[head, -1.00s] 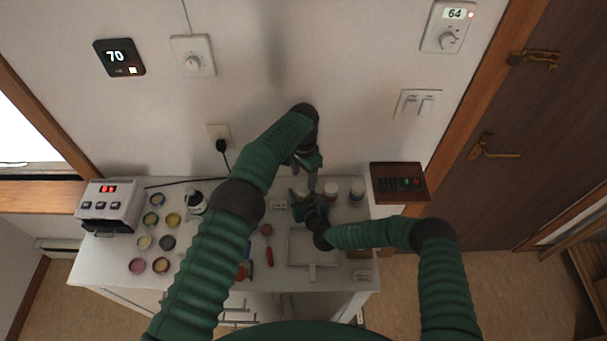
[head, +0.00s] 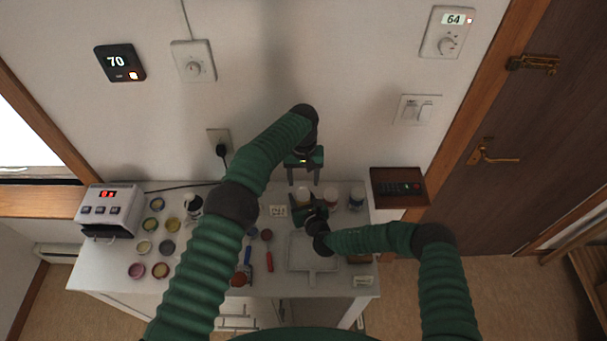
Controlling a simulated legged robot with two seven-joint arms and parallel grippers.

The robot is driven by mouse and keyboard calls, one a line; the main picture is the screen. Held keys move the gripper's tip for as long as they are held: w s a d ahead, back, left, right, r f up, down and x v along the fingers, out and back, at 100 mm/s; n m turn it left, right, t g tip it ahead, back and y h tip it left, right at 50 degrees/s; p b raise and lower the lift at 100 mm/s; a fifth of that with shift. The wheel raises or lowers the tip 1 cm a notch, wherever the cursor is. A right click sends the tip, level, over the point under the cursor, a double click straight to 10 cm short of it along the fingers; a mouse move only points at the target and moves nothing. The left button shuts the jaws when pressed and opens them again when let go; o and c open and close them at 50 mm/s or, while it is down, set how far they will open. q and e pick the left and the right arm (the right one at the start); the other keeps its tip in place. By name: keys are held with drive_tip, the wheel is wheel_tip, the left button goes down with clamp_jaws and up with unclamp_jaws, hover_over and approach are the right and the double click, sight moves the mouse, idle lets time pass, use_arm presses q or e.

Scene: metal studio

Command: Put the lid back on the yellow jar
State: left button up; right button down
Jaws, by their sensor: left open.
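Several small round pots of colour stand on the left of the white cabinet top; one (head: 172,225) looks yellow, but I cannot be sure it is the task's yellow jar. Three small jars stand at the back right: one partly hidden between my grippers, a middle one (head: 330,196) and a right one (head: 357,196). Their colours are hard to read. I cannot pick out a loose lid. My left gripper (head: 303,181) is open, fingers down, above the back jars and apparently empty. My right gripper (head: 303,212) is low beside the jars; its fingers are hidden or too small to read.
A grey device with a red display (head: 108,208) stands at the back left of the cabinet top (head: 200,283). A red-handled tool (head: 268,256) and a pale square board (head: 312,250) lie in front.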

sight(303, 192)
use_arm(q)
wheel_tip(303, 192, down, 6)
drive_tip(key=shift+f, duration=0.1)
clamp_jaws()
drive_tip(key=m, duration=0.3)
drive_tip(key=shift+m, duration=0.4)
drive_tip(key=shift+o, duration=0.8)
unclamp_jaws()
use_arm(e)
drive_tip(key=c, duration=0.6)
unclamp_jaws()
use_arm(q)
wheel_tip(303, 192, up, 12)
drive_tip(key=shift+w, duration=0.2)
